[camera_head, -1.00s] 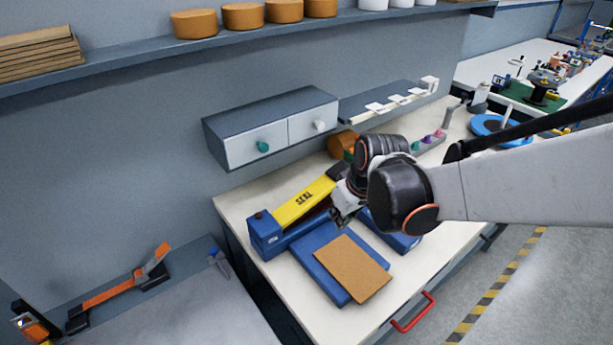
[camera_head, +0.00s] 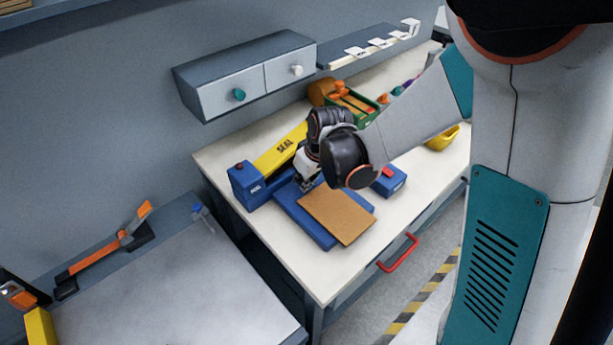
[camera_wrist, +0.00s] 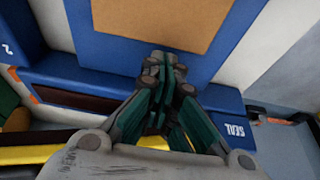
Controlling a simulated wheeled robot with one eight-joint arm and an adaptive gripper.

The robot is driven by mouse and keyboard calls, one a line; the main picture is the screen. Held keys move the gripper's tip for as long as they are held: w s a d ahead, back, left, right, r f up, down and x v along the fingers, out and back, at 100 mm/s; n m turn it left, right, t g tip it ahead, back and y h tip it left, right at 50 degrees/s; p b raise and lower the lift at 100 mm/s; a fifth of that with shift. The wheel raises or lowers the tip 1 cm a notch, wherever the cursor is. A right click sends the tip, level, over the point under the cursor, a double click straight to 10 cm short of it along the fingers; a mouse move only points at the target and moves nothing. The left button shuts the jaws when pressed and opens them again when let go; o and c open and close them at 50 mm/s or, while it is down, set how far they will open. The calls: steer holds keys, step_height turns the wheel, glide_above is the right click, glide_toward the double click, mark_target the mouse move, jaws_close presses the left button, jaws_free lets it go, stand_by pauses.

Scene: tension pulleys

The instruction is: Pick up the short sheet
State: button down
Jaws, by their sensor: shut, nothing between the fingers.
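A flat brown sheet (camera_head: 338,214) lies on a blue pad (camera_head: 300,217) on the workbench; whether it is the short sheet I cannot tell for sure. In the wrist view the brown sheet (camera_wrist: 165,18) is at the top, with the blue pad (camera_wrist: 95,47) around its near edge. My gripper (camera_head: 306,184) points down over the back end of the pad, beside the sheet's back edge. In the wrist view my gripper's fingertips (camera_wrist: 166,62) are together and empty, over blue pad just short of the sheet. Contact with the pad cannot be told.
A blue sealer with a yellow arm (camera_head: 280,150) stands close behind the pad. A small blue box (camera_head: 389,181) is to its right, and a green crate (camera_head: 355,108) is farther back. Drawers (camera_head: 245,80) hang above the bench. A red handle (camera_head: 398,253) sticks out at the front.

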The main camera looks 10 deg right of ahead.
steer(key=shift+w+f, duration=0.1)
steer(key=shift+f, duration=0.25)
steer(key=shift+s+d, duration=0.3)
steer(key=shift+s, duration=0.2)
steer(key=shift+s+d, duration=0.3)
steer(key=shift+s, duration=0.2)
